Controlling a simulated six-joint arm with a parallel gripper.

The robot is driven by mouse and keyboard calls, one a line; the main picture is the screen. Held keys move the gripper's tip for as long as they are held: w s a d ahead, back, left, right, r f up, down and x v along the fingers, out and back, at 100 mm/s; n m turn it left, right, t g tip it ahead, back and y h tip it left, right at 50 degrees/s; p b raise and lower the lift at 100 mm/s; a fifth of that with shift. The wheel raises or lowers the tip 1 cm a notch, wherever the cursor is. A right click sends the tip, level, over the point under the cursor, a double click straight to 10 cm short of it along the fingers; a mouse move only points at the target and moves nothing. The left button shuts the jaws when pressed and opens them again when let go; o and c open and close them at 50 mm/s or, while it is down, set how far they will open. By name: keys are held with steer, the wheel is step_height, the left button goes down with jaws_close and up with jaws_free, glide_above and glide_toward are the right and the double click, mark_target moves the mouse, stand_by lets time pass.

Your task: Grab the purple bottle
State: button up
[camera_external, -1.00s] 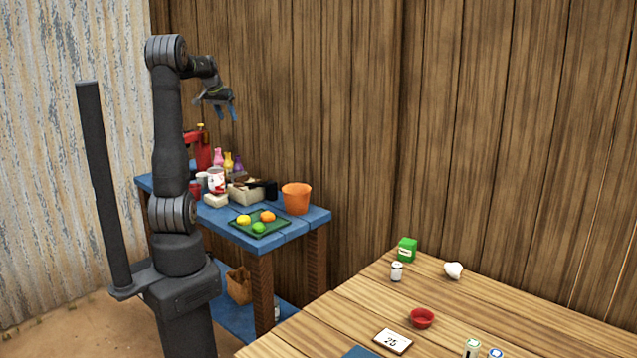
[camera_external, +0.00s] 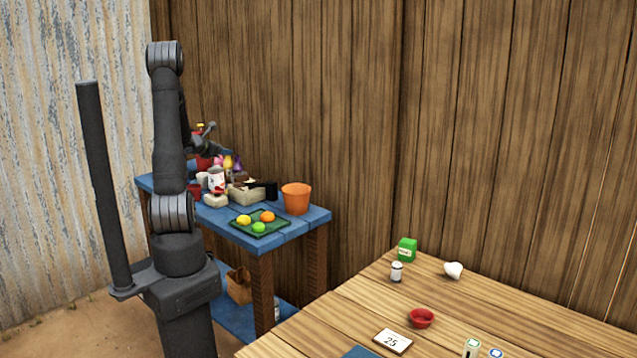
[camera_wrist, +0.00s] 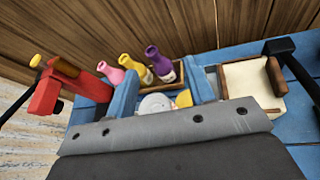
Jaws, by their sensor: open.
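The purple bottle (camera_wrist: 160,66) stands at the right end of a row in the wrist view, beside a yellow bottle (camera_wrist: 133,68) and a pink bottle (camera_wrist: 111,72). In the external view the purple bottle (camera_external: 237,164) is small, at the back of the blue table. My gripper (camera_wrist: 160,92) is open, its two blue fingers apart on either side of the view's middle. The yellow and purple bottles show beyond and between the fingers, not touching them as far as I can see. In the external view my gripper is low over the table's back left, partly hidden by my arm.
A red object with a yellow top (camera_wrist: 60,85) stands left of the bottles. A white-topped box (camera_wrist: 250,82) lies to the right. The blue table (camera_external: 285,232) also holds an orange bucket (camera_external: 296,200) and a green fruit tray (camera_external: 278,228). A wooden wall is behind.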

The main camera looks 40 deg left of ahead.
steer(key=s+a+f+n+y, duration=0.1)
steer(key=s+f+n, duration=0.1)
steer(key=n, duration=0.1)
glide_toward(239, 159)
steer(key=shift+g, duration=0.3)
steer(key=x, duration=0.4)
steer(key=a+r+x, duration=0.1)
steer(key=x, duration=0.1)
steer(key=shift+w+a+f, duration=0.1)
steer(key=shift+w+f, duration=0.05)
steer(key=shift+w, duration=0.2)
steer(key=shift+f+x, duration=0.1)
steer(key=shift+x, duration=1.25)
steer(key=shift+f+x, duration=0.15)
steer(key=shift+x, duration=1.2)
steer(key=shift+s+a, duration=0.1)
jaws_close()
